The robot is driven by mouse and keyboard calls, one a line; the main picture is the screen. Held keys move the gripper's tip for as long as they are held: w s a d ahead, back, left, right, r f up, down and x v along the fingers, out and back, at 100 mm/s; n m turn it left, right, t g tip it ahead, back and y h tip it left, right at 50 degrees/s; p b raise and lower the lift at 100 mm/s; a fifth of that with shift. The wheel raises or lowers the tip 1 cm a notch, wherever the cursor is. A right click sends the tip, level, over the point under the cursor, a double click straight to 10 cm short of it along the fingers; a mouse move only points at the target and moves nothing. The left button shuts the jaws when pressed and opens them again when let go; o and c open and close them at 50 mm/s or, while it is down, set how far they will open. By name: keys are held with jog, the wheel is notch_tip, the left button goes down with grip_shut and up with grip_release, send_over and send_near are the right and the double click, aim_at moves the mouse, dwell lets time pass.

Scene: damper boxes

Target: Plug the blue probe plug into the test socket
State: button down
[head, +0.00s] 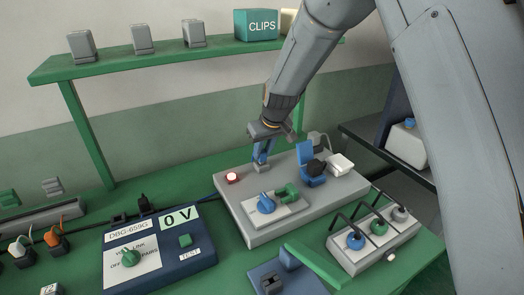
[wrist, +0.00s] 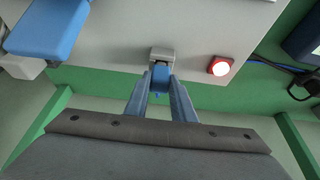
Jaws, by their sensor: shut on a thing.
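The blue probe plug (wrist: 160,77) is between the fingertips of my gripper (wrist: 160,88), which is shut on it. The plug's front end is at the small grey socket (wrist: 162,54) on the light grey panel. Plug and socket overlap in the wrist view, and I cannot tell how deep the plug sits. In the head view my gripper (head: 262,160) points down at the back left part of the grey panel box (head: 250,225). There the fingers hide most of the plug and the socket.
A lit red lamp (head: 232,178) sits left of my gripper. A blue knob (head: 265,203), a green part (head: 288,193) and a blue upright part (head: 311,165) stand on the box. A blue meter (head: 160,252) reads "0 V". A green shelf (head: 190,57) spans behind.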

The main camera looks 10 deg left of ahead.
jog(key=shift+f+b, duration=0.4)
jog(key=shift+f, duration=0.3)
jog(key=c, duration=1.4)
grip_release()
jog(key=shift+c, duration=0.2)
jog(key=shift+r, duration=0.15)
jog(key=b+v, duration=0.2)
jog(key=v, duration=0.5)
jog(key=s+d+f+m+g+h, duration=0.1)
jog(key=s+d+m, duration=0.1)
jog(key=s+d, duration=0.5)
jog(key=s+d+m+h, duration=0.15)
jog(key=s+d, duration=0.25)
jog(key=d, duration=0.8)
jog(key=s+d+f+m+g, duration=0.1)
jog(key=s+d+m, duration=0.1)
jog(key=s+d, duration=0.3)
jog(key=s+d+f+m, duration=0.2)
jog(key=s+d, duration=0.4)
jog(key=s, duration=0.4)
jog(key=shift+s+g, duration=0.4)
